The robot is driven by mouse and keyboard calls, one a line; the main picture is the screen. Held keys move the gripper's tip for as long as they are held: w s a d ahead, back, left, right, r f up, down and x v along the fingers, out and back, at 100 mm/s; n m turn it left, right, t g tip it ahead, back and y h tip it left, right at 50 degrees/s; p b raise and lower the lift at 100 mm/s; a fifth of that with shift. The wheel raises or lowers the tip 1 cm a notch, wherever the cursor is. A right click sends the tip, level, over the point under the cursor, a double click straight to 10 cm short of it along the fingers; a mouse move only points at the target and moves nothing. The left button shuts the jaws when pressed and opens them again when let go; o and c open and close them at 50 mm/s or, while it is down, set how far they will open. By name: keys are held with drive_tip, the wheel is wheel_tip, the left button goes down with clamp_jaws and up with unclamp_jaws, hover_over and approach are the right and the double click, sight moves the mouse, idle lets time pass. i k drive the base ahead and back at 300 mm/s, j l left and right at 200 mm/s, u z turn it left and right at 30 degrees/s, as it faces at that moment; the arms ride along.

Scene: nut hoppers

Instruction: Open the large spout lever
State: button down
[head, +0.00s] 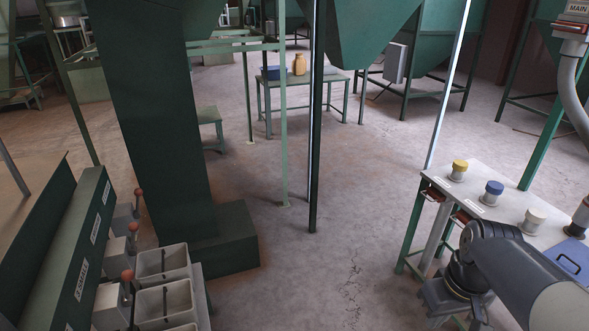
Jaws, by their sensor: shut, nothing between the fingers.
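At the lower left stands a long dark green hopper trough with white labels; the nearest label (82,280) reads "LARGE". Beside it, several levers with red-orange knobs stand on grey spout boxes. The large spout lever (127,276) is the nearest, with its knob up and its rod running down beside a grey bin. Further back are a middle lever (133,227) and a far lever (138,192). My gripper (460,308) is at the lower right, beside the white-topped bench and far from the levers. It is shut and empty, with its fingertips partly cut off by the lower edge.
Grey bins (163,262) stand right of the levers. A thick green column (150,120) with a wide foot rises just behind them. The bench (470,208) holds yellow, blue and white-capped jars and a blue tray (568,258). A thin dark post (315,130) stands mid-floor; the floor between is clear.

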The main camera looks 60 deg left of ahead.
sight(138, 193)
drive_tip(key=i+j+u, duration=0.2)
drive_tip(key=i+u, duration=0.25)
drive_tip(key=i+j+u, duration=0.1)
drive_tip(key=i+u, duration=0.15)
drive_tip(key=u, duration=0.25)
drive_tip(key=i+u, duration=0.45)
drive_tip(key=i+l+u, duration=0.2)
drive_tip(key=u, duration=0.25)
drive_tip(key=i+j+u, duration=0.25)
drive_tip(key=i+u, duration=0.2)
drive_tip(key=i, duration=0.3)
drive_tip(key=i+u, duration=0.45)
drive_tip(key=i, duration=0.3)
drive_tip(key=i+j+u, duration=0.15)
drive_tip(key=i+j, duration=0.2)
drive_tip(key=j, duration=0.15)
drive_tip(key=i+j+u, duration=0.15)
drive_tip(key=i+j, duration=0.2)
drive_tip(key=j, duration=0.1)
